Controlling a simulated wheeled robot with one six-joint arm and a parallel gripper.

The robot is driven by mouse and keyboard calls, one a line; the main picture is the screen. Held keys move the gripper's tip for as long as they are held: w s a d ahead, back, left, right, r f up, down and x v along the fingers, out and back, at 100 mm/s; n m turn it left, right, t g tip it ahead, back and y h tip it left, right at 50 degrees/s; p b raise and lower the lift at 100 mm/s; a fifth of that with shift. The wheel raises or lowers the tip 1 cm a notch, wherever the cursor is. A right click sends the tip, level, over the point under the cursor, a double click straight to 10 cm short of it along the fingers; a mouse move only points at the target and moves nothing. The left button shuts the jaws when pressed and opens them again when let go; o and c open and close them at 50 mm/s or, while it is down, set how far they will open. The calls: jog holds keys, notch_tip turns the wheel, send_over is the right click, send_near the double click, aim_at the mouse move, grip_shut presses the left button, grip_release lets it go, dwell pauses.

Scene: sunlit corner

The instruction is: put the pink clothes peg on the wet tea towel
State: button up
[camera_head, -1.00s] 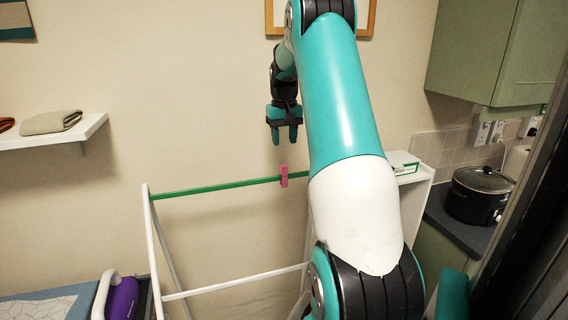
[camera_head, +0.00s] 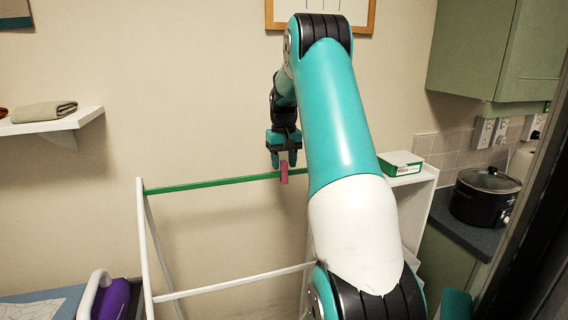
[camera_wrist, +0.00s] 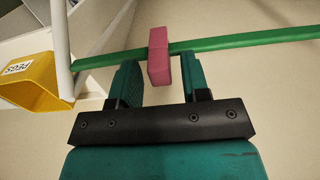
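The pink clothes peg (camera_head: 284,173) is clipped on the green rail (camera_head: 215,183) of a white airer. It also shows in the wrist view (camera_wrist: 159,55), upright across the rail. My gripper (camera_head: 284,161) is open just above the peg in the head view. In the wrist view its two teal fingers (camera_wrist: 160,80) stand apart, with the peg in line with the gap between them and no clear contact. I cannot make out a wet tea towel; a folded grey-beige cloth (camera_head: 44,111) lies on the wall shelf, and whether it is wet cannot be told.
A yellow box marked PEGS (camera_wrist: 38,82) hangs beside the airer's white post. The white shelf (camera_head: 62,124) is at left. A white-green box (camera_head: 400,163) stands on a white unit at right, with a black slow cooker (camera_head: 484,196) beyond. A purple iron (camera_head: 112,300) is at lower left.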

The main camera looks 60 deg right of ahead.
aim_at(284, 161)
jog(key=c, duration=0.6)
notch_tip(284, 161, up, 7)
jog(key=p, duration=0.6)
jog(key=shift+r, duration=0.2)
jog(key=shift+f, duration=0.2)
